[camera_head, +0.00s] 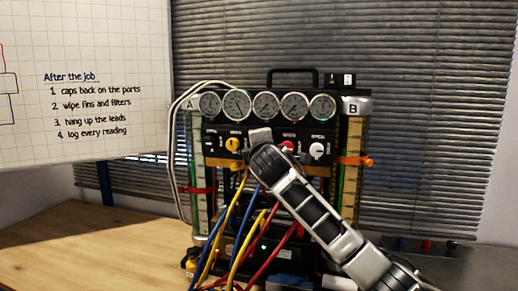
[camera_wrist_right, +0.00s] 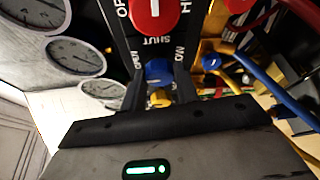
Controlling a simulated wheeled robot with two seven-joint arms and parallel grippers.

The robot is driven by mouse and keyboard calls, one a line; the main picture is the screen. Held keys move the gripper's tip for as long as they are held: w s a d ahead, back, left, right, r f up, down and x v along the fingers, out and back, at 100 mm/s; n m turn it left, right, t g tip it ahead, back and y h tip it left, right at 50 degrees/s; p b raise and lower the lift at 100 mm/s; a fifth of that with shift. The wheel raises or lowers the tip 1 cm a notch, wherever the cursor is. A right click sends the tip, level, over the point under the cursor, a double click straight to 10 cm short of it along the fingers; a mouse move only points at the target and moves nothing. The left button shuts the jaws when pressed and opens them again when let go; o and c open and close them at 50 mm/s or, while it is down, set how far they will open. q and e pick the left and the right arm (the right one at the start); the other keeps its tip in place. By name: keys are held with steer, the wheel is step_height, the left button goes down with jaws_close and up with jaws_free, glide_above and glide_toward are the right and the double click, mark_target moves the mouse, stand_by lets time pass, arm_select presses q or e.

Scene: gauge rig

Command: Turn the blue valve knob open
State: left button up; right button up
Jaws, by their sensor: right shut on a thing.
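The blue valve knob (camera_wrist_right: 158,71) sits on the black panel of the gauge rig (camera_head: 280,120), between my right gripper's two fingers in the right wrist view. My right gripper (camera_wrist_right: 160,84) is shut on it, one dark finger on each side. In the head view my right gripper (camera_head: 259,138) covers the blue knob. A yellow knob (camera_head: 233,145) is to its left, and a red knob (camera_head: 288,146) and a white knob (camera_head: 317,149) are to its right. OPEN and SHUT labels show around the knobs; the blue knob's exact setting is unclear. My left gripper is not in view.
Several round gauges (camera_head: 266,105) line the rig above the knobs. Blue, yellow and red hoses (camera_head: 248,247) hang below, close to my right arm. A whiteboard (camera_head: 80,80) is at the left. The wooden table (camera_head: 90,245) is clear at the left.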

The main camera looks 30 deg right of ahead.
steer(key=shift+f, duration=0.1)
steer(key=o, duration=1)
steer(key=shift+c, duration=0.2)
arm_select(q)
steer(key=b, duration=0.1)
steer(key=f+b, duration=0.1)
steer(key=b, duration=0.1)
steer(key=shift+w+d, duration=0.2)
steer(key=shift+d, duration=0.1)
arm_select(e)
steer(key=v, duration=1.6)
